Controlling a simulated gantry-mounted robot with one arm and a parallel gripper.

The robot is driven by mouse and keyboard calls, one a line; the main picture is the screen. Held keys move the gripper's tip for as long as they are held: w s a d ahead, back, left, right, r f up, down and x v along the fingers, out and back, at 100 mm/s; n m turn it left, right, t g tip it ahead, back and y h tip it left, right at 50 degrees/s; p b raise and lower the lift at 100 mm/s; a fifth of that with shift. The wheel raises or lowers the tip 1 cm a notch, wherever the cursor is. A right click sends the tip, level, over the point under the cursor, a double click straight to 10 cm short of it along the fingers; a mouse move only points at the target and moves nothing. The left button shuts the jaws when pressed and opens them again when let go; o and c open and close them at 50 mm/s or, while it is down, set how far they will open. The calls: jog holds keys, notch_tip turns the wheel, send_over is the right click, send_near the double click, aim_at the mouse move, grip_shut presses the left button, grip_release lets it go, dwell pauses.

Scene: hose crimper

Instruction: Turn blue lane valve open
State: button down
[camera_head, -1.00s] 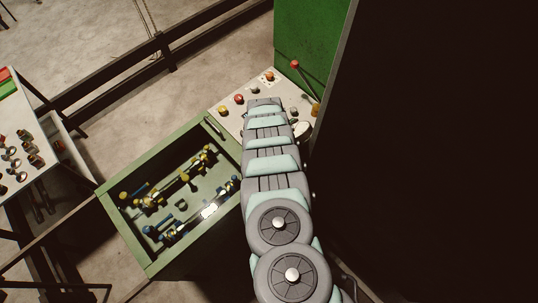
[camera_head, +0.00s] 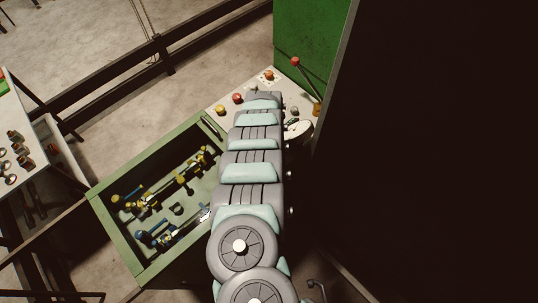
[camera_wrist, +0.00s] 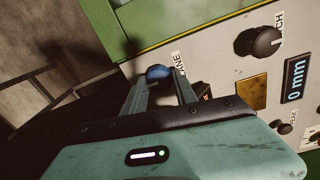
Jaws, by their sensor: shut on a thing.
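A round blue knob (camera_wrist: 158,73) sits on the pale panel in the wrist view, beside a label partly hidden that ends in "ANE". My gripper (camera_wrist: 159,80) has one finger on each side of the knob and is shut on it. The part of the knob below the fingertips and its exact turn angle are hard to see. In the head view my arm covers the gripper and the blue knob.
The panel (camera_wrist: 225,75) also carries a black knob (camera_wrist: 258,41) and a "0 mm" display (camera_wrist: 294,80). A green open box (camera_head: 118,245) with yellow and blue fittings stands left of my arm. A red-tipped lever (camera_head: 296,62) rises at the right.

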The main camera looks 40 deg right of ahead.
dwell(0.4)
jog(key=c, duration=1)
grip_release()
jog(key=shift+o, duration=0.2)
notch_tip(320, 180, up, 11)
jog(key=shift+w+b, duration=0.25)
jog(key=shift+b, duration=0.15)
jog(key=shift+f, duration=0.1)
